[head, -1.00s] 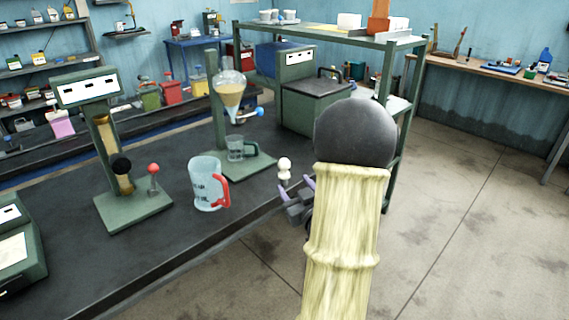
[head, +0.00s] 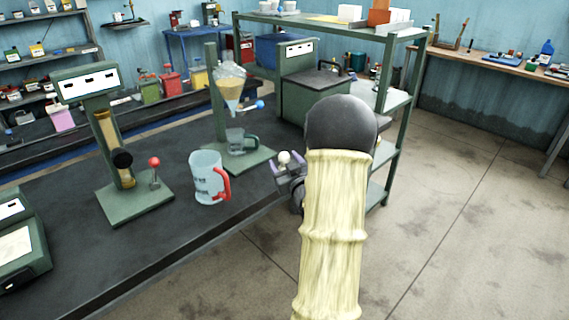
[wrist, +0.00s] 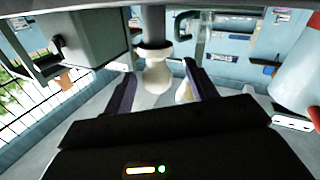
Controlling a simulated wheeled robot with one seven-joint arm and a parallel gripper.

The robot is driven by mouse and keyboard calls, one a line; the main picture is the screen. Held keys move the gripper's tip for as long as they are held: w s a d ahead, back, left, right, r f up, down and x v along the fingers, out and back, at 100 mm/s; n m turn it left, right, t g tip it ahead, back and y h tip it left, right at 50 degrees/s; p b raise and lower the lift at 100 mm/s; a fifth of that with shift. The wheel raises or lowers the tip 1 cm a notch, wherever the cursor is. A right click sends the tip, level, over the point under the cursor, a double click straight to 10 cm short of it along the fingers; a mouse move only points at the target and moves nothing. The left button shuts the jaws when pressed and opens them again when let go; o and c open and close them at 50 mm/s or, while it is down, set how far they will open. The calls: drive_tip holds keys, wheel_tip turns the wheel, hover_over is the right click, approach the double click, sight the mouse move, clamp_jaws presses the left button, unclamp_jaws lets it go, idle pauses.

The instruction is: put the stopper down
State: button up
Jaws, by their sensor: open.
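The stopper (head: 284,157), small and white with a round knob, is near the right end of the dark bench (head: 130,245). My gripper (head: 287,167) is open around it, with one purple finger on each side. In the wrist view the cream stopper (wrist: 157,76) shows between the open fingers (wrist: 160,88), with gaps on both sides. Its lower end is hidden by the gripper in the head view, so I cannot tell its contact with the bench. A glass funnel (head: 230,88) with amber liquid hangs on a green stand above a small glass mug (head: 236,142).
A large clear jug (head: 207,172) with a red handle stands left of my gripper. A green device with a red-knobbed lever (head: 154,170) is farther left. A green box (head: 312,98) and a shelf rack (head: 393,125) stand behind. Bare bench lies in front of the jug.

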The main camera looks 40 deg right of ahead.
drive_tip(key=x, duration=0.3)
drive_tip(key=shift+w+d+r, duration=0.1)
drive_tip(key=shift+w+d, duration=0.2)
drive_tip(key=shift+d, duration=0.05)
drive_tip(key=shift+c, duration=0.3)
drive_tip(key=c, duration=1.1)
drive_tip(key=shift+c, duration=0.2)
wheel_tip(320, 180, up, 10)
drive_tip(key=p, duration=0.1)
